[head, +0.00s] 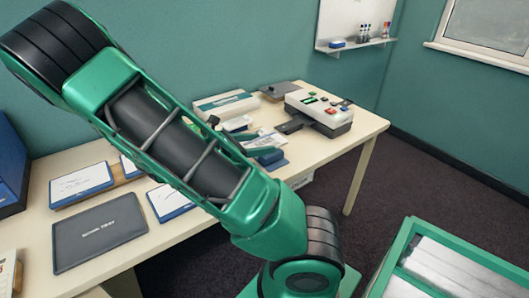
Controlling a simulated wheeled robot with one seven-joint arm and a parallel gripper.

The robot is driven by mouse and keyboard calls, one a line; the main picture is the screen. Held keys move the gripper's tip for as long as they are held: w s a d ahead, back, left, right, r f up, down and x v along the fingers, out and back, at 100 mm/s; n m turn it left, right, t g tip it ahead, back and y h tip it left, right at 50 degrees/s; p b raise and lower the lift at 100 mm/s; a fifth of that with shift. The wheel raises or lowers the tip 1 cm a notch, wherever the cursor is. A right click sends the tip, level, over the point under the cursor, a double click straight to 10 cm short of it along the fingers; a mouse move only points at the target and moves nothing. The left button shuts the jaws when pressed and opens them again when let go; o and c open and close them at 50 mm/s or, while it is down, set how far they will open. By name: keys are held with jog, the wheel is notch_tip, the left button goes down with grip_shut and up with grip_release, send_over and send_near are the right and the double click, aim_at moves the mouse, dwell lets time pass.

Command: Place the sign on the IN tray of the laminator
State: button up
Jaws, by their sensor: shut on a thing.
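The laminator (318,112) is a pale box with a dark base and coloured buttons, at the table's right end. A dark flat tray (290,126) sticks out at its near left side, and another dark flat plate (279,90) lies behind it. I cannot read which is the IN tray. My gripper (249,141) is left of the laminator, partly hidden by my arm. It is shut on a small white sheet with print, seemingly the sign (265,139), close to the near left tray. I cannot tell whether the sheet touches the table or the tray.
On the cream table (214,216) lie a dark grey folder (100,231), white-and-blue packs (81,185) and a white box (225,104) behind my gripper. A wall shelf (357,45) holds markers. A blue item (274,157) lies near my gripper.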

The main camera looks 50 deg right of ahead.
aim_at(266, 142)
jog(key=w+d+f, duration=0.1)
jog(key=d, duration=0.1)
jog(key=w+d+f, duration=0.1)
jog(key=d+f, duration=0.2)
jog(key=d, duration=0.2)
jog(key=shift+w+f, duration=0.3)
jog(key=shift+w, duration=0.1)
jog(key=shift+f, duration=1.8)
jog(key=shift+f, duration=0.15)
jog(key=o, duration=1)
jog(key=shift+o, duration=0.2)
